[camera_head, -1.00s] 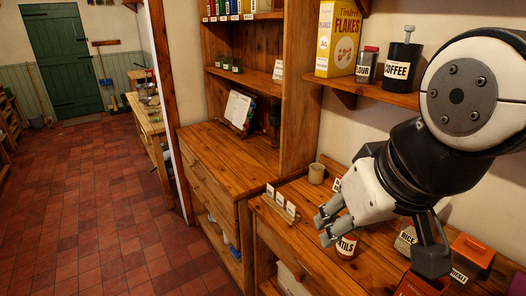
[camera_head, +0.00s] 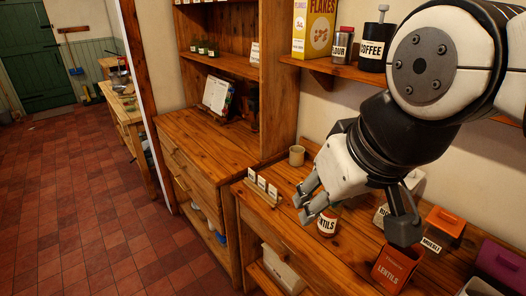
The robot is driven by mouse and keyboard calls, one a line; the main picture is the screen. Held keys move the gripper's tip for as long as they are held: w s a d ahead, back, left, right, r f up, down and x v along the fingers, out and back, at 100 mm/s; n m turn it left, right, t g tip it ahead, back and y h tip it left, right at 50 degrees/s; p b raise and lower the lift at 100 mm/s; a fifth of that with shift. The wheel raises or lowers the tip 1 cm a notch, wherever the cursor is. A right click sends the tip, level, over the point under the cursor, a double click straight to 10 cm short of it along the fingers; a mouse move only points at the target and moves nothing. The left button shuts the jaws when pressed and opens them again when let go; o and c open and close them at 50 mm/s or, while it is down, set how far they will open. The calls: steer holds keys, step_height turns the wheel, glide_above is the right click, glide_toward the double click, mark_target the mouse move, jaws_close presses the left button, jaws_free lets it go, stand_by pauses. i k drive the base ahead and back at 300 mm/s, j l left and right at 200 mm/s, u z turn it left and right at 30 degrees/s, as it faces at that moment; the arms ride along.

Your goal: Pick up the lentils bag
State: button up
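A red-orange lentils bag (camera_head: 394,268) with a "LENTILS" label stands on the pine counter at the lower right, below my arm. A jar (camera_head: 327,224) whose label reads "NTILS" stands on the counter directly below and right of my fingertips, partly covered by them.
A card holder (camera_head: 262,193) and mug (camera_head: 297,155) stand left. A coffee canister (camera_head: 374,48) is on the shelf above.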

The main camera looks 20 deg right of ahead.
mark_target(394, 265)
steer(key=k+l, duration=0.1)
steer(key=k, duration=1.3)
